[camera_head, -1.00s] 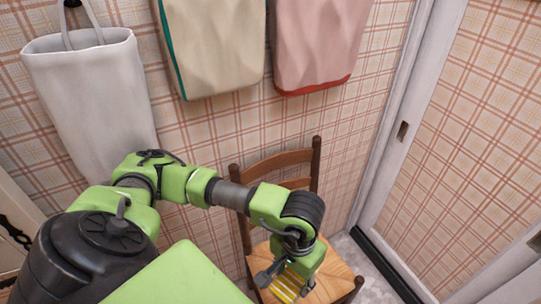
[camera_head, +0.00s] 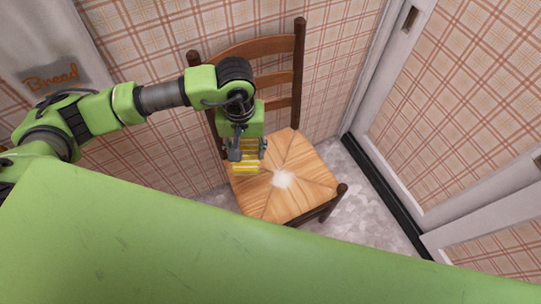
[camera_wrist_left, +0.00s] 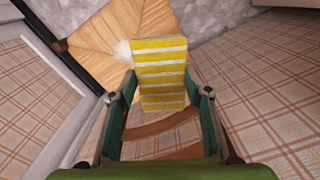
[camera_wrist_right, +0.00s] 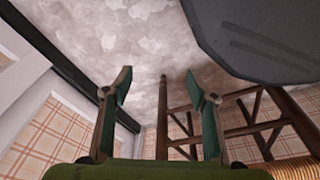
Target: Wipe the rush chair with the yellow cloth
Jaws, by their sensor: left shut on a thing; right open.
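The rush chair (camera_head: 300,200) stands by the plaid wall, with a woven seat and a brown ladder back (camera_head: 270,47). A pale whitish patch (camera_head: 283,179) lies near the middle of the seat; it also shows in the left wrist view (camera_wrist_left: 123,50). My left gripper (camera_head: 248,156) is shut on the yellow cloth (camera_head: 246,169), which has white stripes. The cloth (camera_wrist_left: 160,75) is over the seat's left rear part; I cannot tell whether it touches. My right gripper (camera_wrist_right: 160,90) is open and empty, low beside the chair's legs (camera_wrist_right: 240,130).
A white sliding door frame (camera_head: 400,170) with a dark floor track (camera_head: 385,195) stands right of the chair. Pale stone-like floor (camera_head: 365,225) is free between them.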

